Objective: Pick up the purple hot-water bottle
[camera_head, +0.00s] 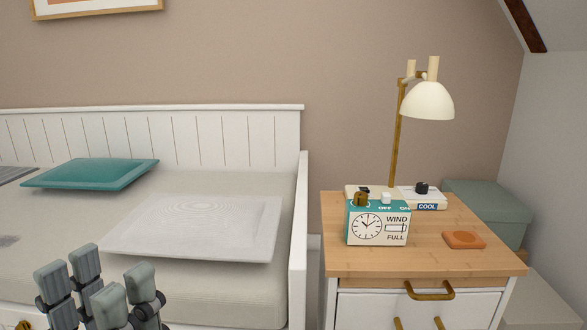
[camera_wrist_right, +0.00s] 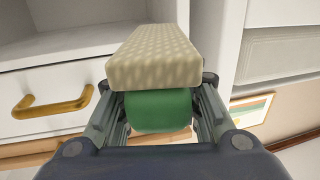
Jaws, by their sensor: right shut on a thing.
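I see no purple hot-water bottle in either view. In the right wrist view my right gripper (camera_wrist_right: 160,115) is shut on a cream, dotted block-like thing with a green part (camera_wrist_right: 158,112); the block's cream face (camera_wrist_right: 152,62) points towards the camera. What the thing is I cannot tell. My left gripper (camera_head: 97,283) is at the bottom left of the head view, in front of the bed. Its grey-green finger pads stand apart with nothing seen between them. My right gripper does not show in the head view.
A wooden-topped nightstand (camera_head: 420,262) holds a teal-and-white clock box (camera_head: 378,224), a book (camera_head: 427,205), a lamp (camera_head: 428,101) and an orange block (camera_head: 463,240). Cushions, one teal (camera_head: 92,174) and one white (camera_head: 195,226), lie on the bed.

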